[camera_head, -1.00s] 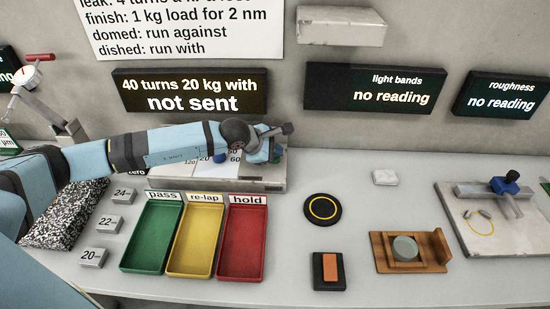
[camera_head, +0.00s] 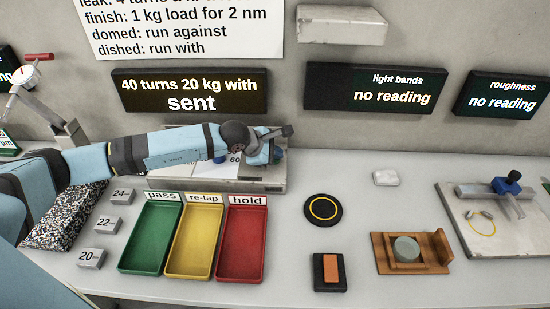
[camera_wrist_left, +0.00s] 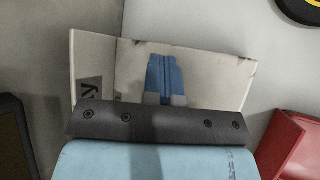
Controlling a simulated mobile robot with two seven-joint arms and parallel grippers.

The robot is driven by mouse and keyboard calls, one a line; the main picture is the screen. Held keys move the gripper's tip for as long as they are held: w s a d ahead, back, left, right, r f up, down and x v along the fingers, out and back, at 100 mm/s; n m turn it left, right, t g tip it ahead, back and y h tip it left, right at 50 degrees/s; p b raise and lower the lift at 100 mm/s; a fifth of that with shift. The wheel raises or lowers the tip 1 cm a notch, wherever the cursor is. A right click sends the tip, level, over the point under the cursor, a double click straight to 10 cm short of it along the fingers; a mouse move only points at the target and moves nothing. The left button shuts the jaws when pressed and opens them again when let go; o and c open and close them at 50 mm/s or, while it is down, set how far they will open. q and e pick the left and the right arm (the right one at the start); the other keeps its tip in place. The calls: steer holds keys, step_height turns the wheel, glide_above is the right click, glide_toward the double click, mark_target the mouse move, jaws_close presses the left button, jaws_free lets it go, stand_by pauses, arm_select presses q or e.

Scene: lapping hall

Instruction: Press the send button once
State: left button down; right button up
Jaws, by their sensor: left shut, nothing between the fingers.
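The send button itself cannot be made out; my left gripper and wrist cover part of the pale control box (camera_head: 190,186) behind the trays. The black sign (camera_head: 188,92) above it reads "40 turns 20 kg with sent". My left gripper (camera_head: 264,156) is over the right part of that box, pointing down. In the left wrist view its blue fingers (camera_wrist_left: 163,76) are shut together with nothing between them, over the pale box top (camera_wrist_left: 90,52). Whether the fingertips touch the box cannot be told. My right gripper is not in view.
Green pass (camera_head: 150,238), yellow re-lap (camera_head: 195,242) and red hold (camera_head: 242,244) trays stand in front. A black disc with a yellow ring (camera_head: 323,210), an orange block on a black base (camera_head: 329,271) and a wooden holder (camera_head: 437,251) are to the right. Clear table lies between.

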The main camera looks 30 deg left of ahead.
arm_select(q)
steer(key=shift+r, duration=0.9)
steer(key=shift+p, duration=0.3)
steer(key=shift+r, duration=0.4)
step_height(320, 180, up, 3)
steer(key=shift+f+p, duration=0.2)
steer(key=shift+p, duration=0.45)
steer(key=shift+r+p, duration=0.3)
steer(key=shift+r, duration=0.55)
